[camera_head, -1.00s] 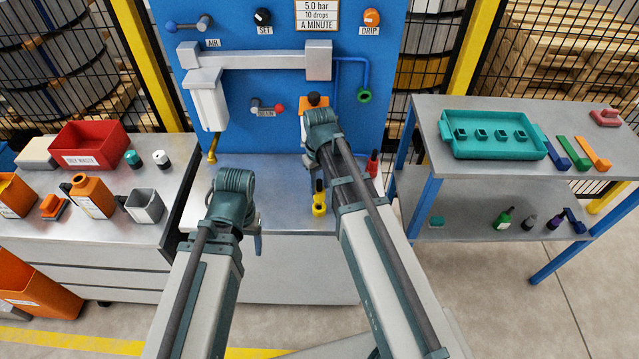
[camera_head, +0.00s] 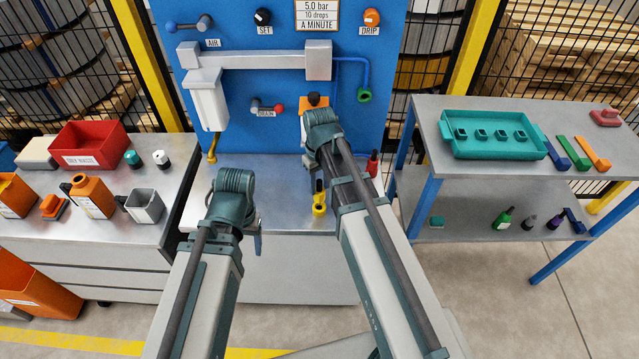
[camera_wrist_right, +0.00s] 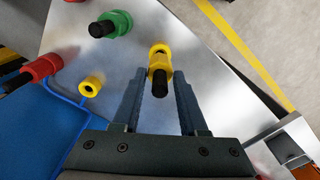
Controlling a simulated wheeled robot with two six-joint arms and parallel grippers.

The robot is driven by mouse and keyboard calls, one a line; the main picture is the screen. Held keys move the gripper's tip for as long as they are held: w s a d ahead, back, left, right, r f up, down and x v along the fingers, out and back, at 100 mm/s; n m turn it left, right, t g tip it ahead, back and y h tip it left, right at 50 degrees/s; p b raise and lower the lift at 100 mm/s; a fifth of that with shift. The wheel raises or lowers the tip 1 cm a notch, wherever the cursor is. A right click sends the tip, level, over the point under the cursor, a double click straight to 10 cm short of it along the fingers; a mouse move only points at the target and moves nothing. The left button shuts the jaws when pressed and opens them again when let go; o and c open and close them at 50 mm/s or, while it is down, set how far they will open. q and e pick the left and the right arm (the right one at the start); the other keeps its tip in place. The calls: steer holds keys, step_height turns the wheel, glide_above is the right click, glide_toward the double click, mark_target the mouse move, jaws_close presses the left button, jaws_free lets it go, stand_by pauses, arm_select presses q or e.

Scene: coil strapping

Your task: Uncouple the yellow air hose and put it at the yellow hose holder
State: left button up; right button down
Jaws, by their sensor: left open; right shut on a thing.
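A yellow hose coupling (camera_head: 319,203) with a black end shows low at the front of the bench in the head view. In the right wrist view the yellow coupling (camera_wrist_right: 160,60) lies between my finger tips, black end towards me. My right gripper (camera_wrist_right: 160,76) is shut on it; the arm hides most of this gripper in the head view. A smaller yellow ring-shaped fitting (camera_wrist_right: 90,86) sits beside the blue panel; I cannot tell if it is the holder. My left gripper (camera_head: 258,244) is open and empty, left of the coupling.
A red fitting (camera_wrist_right: 42,68) and a green fitting (camera_wrist_right: 110,23) are close by. The blue panel (camera_head: 270,135) with its pipes stands behind the bench (camera_head: 275,200). A side table (camera_head: 420,120) with a teal tray (camera_head: 470,151) is at right. The bench between my arms is clear.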

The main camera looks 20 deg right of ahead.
steer(key=shift+f, duration=0.2)
steer(key=shift+f+b, duration=1.7)
steer(key=shift+b, duration=0.15)
steer(key=shift+c, duration=1.8)
jaws_free()
steer(key=shift+r, duration=0.1)
steer(key=shift+r, duration=0.1)
step_height(320, 180, up, 14)
steer(key=p, duration=1.4)
steer(key=s+a+f+h+b, duration=0.1)
steer(key=s+a+f+b, duration=0.3)
steer(key=s+a, duration=0.6)
steer(key=s, duration=0.4)
steer(key=shift+a+f, duration=0.15)
steer(key=shift+a, duration=0.1)
